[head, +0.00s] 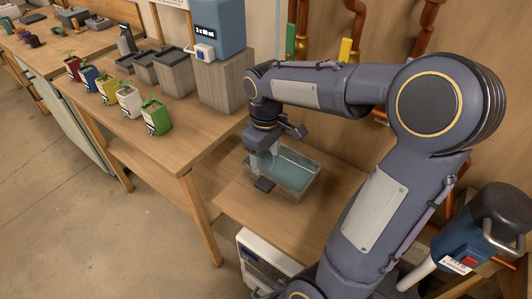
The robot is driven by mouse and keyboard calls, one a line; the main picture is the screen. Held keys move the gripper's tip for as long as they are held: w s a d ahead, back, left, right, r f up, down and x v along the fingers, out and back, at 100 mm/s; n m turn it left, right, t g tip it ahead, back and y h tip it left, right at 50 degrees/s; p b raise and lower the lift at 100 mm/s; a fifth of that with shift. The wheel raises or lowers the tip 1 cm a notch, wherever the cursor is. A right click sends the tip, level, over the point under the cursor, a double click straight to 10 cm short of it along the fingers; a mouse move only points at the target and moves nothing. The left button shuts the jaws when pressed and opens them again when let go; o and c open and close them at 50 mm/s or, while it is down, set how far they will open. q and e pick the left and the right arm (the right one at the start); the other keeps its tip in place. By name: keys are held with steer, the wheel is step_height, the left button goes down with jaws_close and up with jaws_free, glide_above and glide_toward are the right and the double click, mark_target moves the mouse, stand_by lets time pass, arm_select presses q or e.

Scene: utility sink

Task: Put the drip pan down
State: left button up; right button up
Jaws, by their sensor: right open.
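The drip pan (296,195) is a shallow rectangular pan with a pale rim and a blue-green, water-like surface inside. It sits on the low wooden surface in the middle of the head view. My right gripper (259,173) is at the pan's left end, pointing down, with its jaws open. One dark fingertip shows in front of the pan's left edge. The gripper hides part of that end, and I cannot tell whether it touches the pan. My left gripper is not in view.
A wooden bench (190,135) at left holds several colored pots with seedlings, grey bins (172,72) and a blue tank (217,28) on a wooden block. Copper pipes (430,25) run along the back wall. Bare wood (245,205) lies in front of the pan.

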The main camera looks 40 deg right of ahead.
steer(key=s+a+r+m+t+y, duration=0.1)
steer(key=s+a+m+t+y, duration=0.2)
steer(key=s+a, duration=0.8)
steer(key=s+m+t, duration=0.2)
steer(key=s, duration=0.1)
steer(key=shift+r+t+y, duration=0.2)
steer(key=shift+t+y, duration=0.1)
steer(key=shift+y, duration=0.1)
steer(key=shift+r+p, duration=0.65)
